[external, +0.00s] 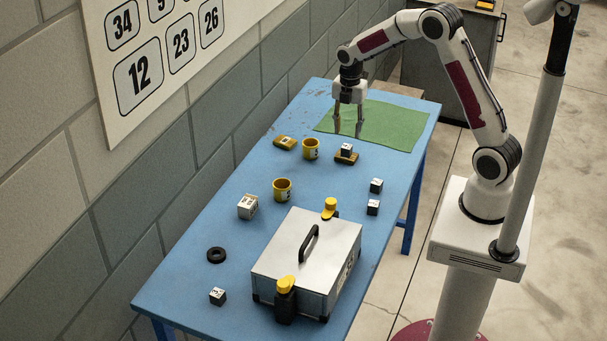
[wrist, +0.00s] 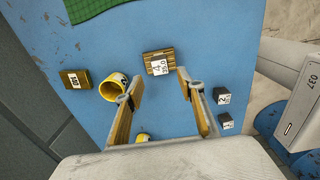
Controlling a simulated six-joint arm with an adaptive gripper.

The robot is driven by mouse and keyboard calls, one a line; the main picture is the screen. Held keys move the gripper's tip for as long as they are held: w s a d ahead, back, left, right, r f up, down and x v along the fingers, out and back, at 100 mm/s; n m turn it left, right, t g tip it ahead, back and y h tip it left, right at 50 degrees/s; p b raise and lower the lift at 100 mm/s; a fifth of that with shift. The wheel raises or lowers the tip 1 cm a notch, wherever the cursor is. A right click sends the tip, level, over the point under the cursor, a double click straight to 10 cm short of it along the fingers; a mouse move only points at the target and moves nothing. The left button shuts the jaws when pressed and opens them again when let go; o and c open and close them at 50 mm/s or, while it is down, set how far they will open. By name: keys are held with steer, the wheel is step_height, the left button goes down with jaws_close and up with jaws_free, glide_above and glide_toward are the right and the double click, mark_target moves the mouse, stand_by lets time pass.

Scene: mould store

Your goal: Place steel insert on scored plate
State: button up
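A small steel-coloured cube (external: 347,148) with a printed label rests on a brownish-yellow plate (external: 345,158) near the green mat. In the wrist view the labelled cube (wrist: 159,67) is on the plate (wrist: 147,59), which shows lined markings, just beyond my fingertips. Which cube is the steel insert I cannot tell. Two more small dark cubes with white labels (external: 376,185) (external: 373,207) stand at the table's right side.
A metal case (external: 306,258) fills the near right. The green mat (external: 390,124) is clear.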

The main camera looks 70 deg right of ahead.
steer(key=s+a+r+m+t, duration=0.1)
steer(key=s+a+r+m, duration=0.35)
steer(key=r, duration=0.35)
steer(key=s+a+r+m+t, duration=0.2)
steer(key=s+a+r+m, duration=0.25)
steer(key=s+r, duration=0.2)
steer(key=s+a+r+m+t, duration=0.1)
steer(key=s+a+r+m, duration=0.1)
steer(key=s, duration=0.5)
steer(key=s+a+r+m+t, duration=0.1)
steer(key=s+a+r+m, duration=0.1)
steer(key=s+a+m, duration=0.3)
steer(key=s+m, duration=0.2)
steer(key=s, duration=0.1)
steer(key=shift+t, duration=0.3)
